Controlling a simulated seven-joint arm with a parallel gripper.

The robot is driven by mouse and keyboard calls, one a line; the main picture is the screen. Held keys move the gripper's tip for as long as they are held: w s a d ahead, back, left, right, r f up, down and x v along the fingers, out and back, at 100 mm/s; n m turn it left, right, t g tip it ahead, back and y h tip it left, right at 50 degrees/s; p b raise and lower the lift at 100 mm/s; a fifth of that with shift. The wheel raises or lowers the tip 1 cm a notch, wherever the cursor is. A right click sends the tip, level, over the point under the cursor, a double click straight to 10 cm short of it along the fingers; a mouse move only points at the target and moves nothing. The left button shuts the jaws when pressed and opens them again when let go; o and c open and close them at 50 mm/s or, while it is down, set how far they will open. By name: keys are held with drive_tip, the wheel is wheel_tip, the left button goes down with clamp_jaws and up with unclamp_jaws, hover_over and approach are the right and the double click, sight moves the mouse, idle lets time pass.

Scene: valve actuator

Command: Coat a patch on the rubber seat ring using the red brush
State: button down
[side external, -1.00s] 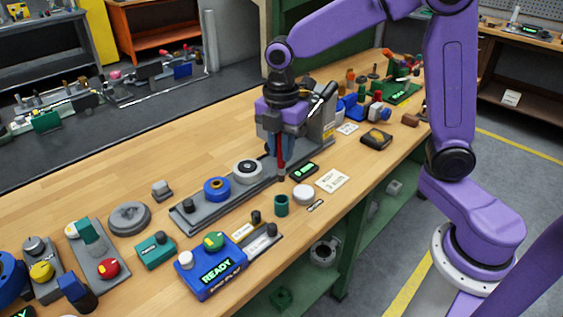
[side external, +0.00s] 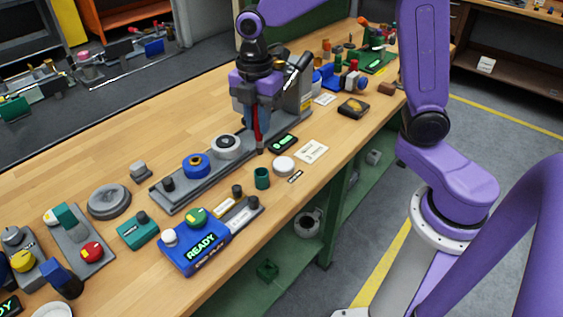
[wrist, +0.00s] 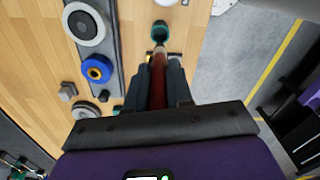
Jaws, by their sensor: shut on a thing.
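My gripper (side external: 258,118) is shut on the red brush (side external: 257,132), which points down with its dark tip above the bench. In the wrist view the brush (wrist: 158,78) lies between the fingers (wrist: 157,85), its tip end close to a dark green cup (wrist: 160,32). That cup (side external: 262,178) stands just in front of the brush in the side view. A pale ring with a black centre (side external: 226,147) and a blue ring (side external: 196,166) sit on a grey plate left of the brush. I cannot tell which is the rubber seat ring. The brush appears apart from both.
A white round lid (side external: 284,166), a label card (side external: 311,151) and a small black display (side external: 283,142) lie near the cup. A blue READY box (side external: 195,246) and a teal block (side external: 138,230) stand at the front left. The bench (side external: 110,150) is clear behind the plate.

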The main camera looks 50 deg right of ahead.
drive_tip(key=d+f, duration=0.1)
drive_tip(key=d, duration=0.7)
wheel_tip(320, 180, down, 6)
drive_tip(key=shift+s+a+f, duration=0.15)
drive_tip(key=shift+s, duration=0.1)
idle(0.6)
drive_tip(key=shift+f, duration=0.6)
idle(2.0)
wheel_tip(320, 180, up, 7)
idle(1.0)
idle(0.5)
